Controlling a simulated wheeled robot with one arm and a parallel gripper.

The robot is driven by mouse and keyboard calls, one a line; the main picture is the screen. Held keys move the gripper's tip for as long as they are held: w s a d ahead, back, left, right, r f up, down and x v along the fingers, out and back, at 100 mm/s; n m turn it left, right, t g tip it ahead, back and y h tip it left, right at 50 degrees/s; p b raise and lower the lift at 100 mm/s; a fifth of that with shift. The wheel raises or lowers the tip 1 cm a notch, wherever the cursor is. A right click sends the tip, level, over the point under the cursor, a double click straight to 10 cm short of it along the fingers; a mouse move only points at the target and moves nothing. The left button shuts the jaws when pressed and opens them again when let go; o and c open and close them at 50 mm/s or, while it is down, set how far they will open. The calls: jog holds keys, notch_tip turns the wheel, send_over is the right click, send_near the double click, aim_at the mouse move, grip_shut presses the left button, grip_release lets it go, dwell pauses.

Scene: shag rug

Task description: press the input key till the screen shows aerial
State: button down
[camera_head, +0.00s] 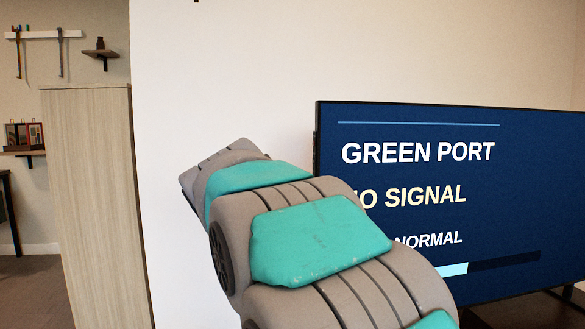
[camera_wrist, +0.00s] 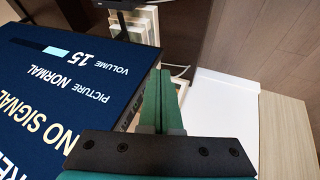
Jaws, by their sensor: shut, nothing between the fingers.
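The screen (camera_head: 520,180) stands at the right in the head view. It reads GREEN PORT in white, NO SIGNAL in pale yellow, and a partly hidden line ending in NORMAL, with a light blue bar below. In the wrist view the screen (camera_wrist: 75,65) is at the left, turned around, and shows PICTURE NORMAL and VOLUME 15. My gripper (camera_wrist: 159,78) is shut and empty, its green fingers close beside the screen's side edge. I cannot tell whether they touch it. The input key is not visible. My arm hides the fingers in the head view.
A pale wooden panel (camera_head: 90,200) stands at the left, by a white wall (camera_head: 230,70). In the wrist view, framed items (camera_wrist: 135,22) and a thin cable lie past the fingers, and a white surface (camera_wrist: 222,115) is at the right.

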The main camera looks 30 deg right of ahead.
aim_at(314, 161)
jog(key=w+d+r+m+t+h+b, duration=0.1)
jog(key=w+d+r+m+t+h, duration=0.1)
jog(key=w+r+m+h, duration=0.2)
jog(key=w+d+r+m+t+h+b, duration=0.1)
jog(key=w+r+m+h, duration=0.3)
jog(key=w+r+m, duration=0.7)
jog(key=shift+w+d+r+m+t+h+b, duration=0.35)
jog(key=shift+w+r+t+b, duration=0.5)
jog(key=shift+w+r, duration=2.05)
jog(key=shift+s+r, duration=0.6)
jog(key=shift+r, duration=0.05)
jog(key=shift+d, duration=0.15)
jog(key=s+d+b, duration=0.2)
jog(key=d+b, duration=0.2)
jog(key=d, duration=0.4)
jog(key=shift+s+d, duration=0.15)
jog(key=shift+s, duration=0.1)
